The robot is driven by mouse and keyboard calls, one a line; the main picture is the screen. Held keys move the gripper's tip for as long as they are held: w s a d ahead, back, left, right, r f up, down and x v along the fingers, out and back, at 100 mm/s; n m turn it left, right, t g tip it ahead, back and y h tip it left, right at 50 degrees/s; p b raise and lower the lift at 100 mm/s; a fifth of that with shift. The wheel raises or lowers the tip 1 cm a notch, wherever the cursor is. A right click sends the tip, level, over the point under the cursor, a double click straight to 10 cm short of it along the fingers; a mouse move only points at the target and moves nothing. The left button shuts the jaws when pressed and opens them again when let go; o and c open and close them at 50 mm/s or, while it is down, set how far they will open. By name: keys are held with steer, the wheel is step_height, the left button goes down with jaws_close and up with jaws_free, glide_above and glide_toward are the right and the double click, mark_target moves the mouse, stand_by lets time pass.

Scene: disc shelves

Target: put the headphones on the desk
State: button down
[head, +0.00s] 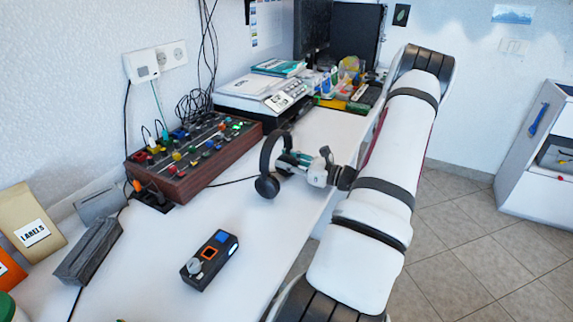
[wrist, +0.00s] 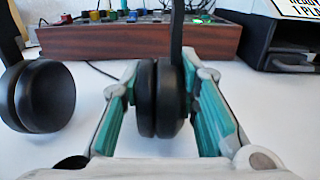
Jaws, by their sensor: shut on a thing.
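The black headphones (head: 267,184) are at my gripper (head: 287,161), over the white desk (head: 243,210). In the wrist view my gripper (wrist: 166,100) is shut on one ear cup of the headphones (wrist: 145,98), with a teal-lined finger on each side. The other ear cup hangs free at the left. The headband runs up out of the wrist view. In the head view the headphones look upright, band at the top. I cannot tell whether the lower cup touches the desk.
A wooden-sided mixer (head: 190,158) with coloured knobs stands behind the headphones by the wall. A small black device (head: 210,260) lies nearer on the desk. Books and a box (head: 262,93) are at the back. Bare desk lies around the headphones; its edge is at the right.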

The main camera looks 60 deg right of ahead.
steer(key=shift+f, duration=0.2)
steer(key=c, duration=1.2)
jaws_free()
